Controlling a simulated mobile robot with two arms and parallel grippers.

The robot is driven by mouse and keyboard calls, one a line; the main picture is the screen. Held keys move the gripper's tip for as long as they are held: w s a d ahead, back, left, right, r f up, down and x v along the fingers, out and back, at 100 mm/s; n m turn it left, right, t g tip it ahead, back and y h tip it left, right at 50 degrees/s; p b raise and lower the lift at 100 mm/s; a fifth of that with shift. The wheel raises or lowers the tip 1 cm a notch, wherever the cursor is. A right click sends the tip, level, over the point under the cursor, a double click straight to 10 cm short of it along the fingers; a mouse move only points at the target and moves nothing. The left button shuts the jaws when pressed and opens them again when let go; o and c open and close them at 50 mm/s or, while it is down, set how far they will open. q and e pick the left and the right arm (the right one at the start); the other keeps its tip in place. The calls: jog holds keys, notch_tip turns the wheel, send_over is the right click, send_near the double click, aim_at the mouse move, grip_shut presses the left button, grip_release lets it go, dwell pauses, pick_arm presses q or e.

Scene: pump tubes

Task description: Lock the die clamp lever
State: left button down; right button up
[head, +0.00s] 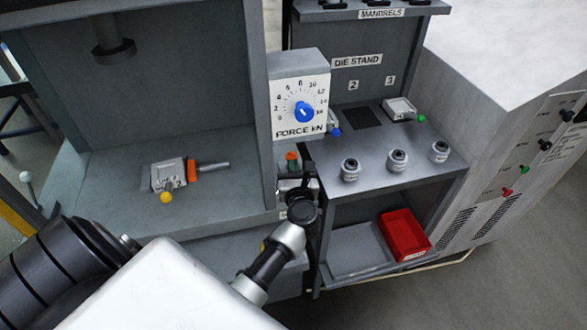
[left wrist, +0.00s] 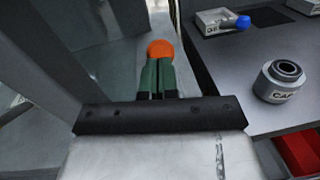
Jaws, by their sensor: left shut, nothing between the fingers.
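My left gripper (head: 292,168) is at the right edge of the grey press bay. In the left wrist view its green fingers (left wrist: 158,77) are shut together, with nothing between them. An orange round knob (left wrist: 160,48) shows just beyond the fingertips; it also shows in the head view (head: 292,155). I cannot tell whether the fingers touch it. Its lever and mount are mostly hidden by the gripper, and I cannot tell if this is the die clamp lever. My right gripper is not in view.
On the bay floor lies a metal block (head: 167,174) with an orange collar and a yellow ball (head: 166,197). The force dial (head: 299,94) hangs above the gripper. The die stand (head: 372,175) at right holds labelled cylinders, with a red bin (head: 404,234) below.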

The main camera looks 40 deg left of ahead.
pick_arm(q)
jog(key=b+v, duration=0.3)
jog(key=v, duration=0.7)
jog(key=shift+s+d, duration=0.25)
jog(key=shift+s, duration=0.05)
